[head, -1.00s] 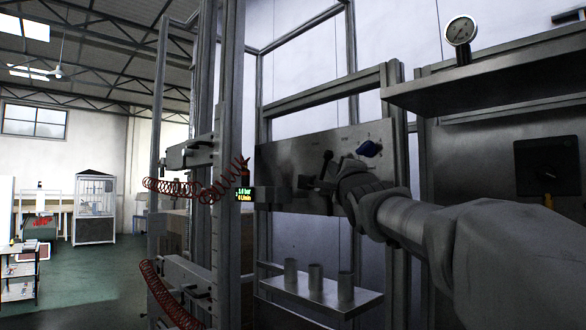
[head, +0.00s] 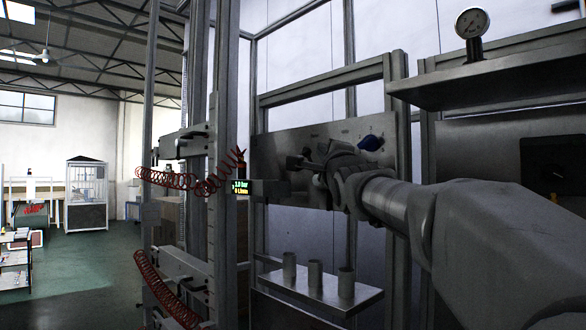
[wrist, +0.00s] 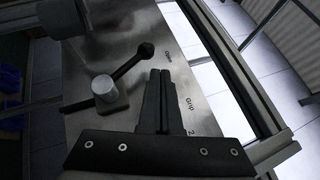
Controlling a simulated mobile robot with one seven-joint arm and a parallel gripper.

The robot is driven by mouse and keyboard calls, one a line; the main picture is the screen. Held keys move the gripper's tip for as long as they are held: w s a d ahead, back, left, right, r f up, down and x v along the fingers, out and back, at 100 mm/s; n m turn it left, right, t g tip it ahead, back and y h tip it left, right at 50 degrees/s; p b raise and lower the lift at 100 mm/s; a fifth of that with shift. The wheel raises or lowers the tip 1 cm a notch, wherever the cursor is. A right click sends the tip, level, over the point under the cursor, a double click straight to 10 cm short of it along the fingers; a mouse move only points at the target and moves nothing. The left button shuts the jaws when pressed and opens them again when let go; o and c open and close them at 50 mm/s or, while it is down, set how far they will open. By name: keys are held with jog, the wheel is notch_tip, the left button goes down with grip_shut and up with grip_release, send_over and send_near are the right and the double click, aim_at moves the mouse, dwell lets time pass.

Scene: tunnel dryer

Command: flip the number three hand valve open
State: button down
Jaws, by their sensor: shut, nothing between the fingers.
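A metal panel (head: 270,145) stands on the frame ahead of me. In the wrist view a hand valve (wrist: 105,88) on it has a pale round hub and a black lever (wrist: 128,66) ending in a ball. The lever slants up and right. Printed words beside it seem to read "Open" and "Grip"; I cannot read the valve's number clearly. My gripper (wrist: 162,73) is shut and empty, its tips just below and right of the ball; I cannot tell if they touch. In the head view my gripper (head: 318,160) covers much of the valve area.
A small display (head: 240,187) and red coiled hoses (head: 168,180) are at the left. Metal cups stand on a shelf (head: 325,293) below. A gauge (head: 471,22) stands on the upper right shelf.

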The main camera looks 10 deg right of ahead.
jog(key=b+v, duration=0.5)
jog(key=v, duration=1.2)
jog(key=shift+f, duration=0.15)
jog(key=s+f+n+g, duration=0.2)
jog(key=f+n+g, duration=0.25)
jog(key=f, duration=0.75)
jog(key=s+f+n+g, duration=0.35)
jog(key=f+n, duration=0.25)
jog(key=f, duration=0.5)
jog(key=s+f+n+g, duration=0.4)
jog(key=s+f, duration=0.3)
jog(key=f, duration=0.3)
jog(key=s+a+f+n+g, duration=0.1)
jog(key=s+f+n+g, duration=0.3)
jog(key=f, duration=0.5)
jog(key=s+n, duration=0.2)
jog(key=s, duration=0.1)
jog(key=shift+a+f, duration=0.15)
jog(key=shift+f, duration=0.25)
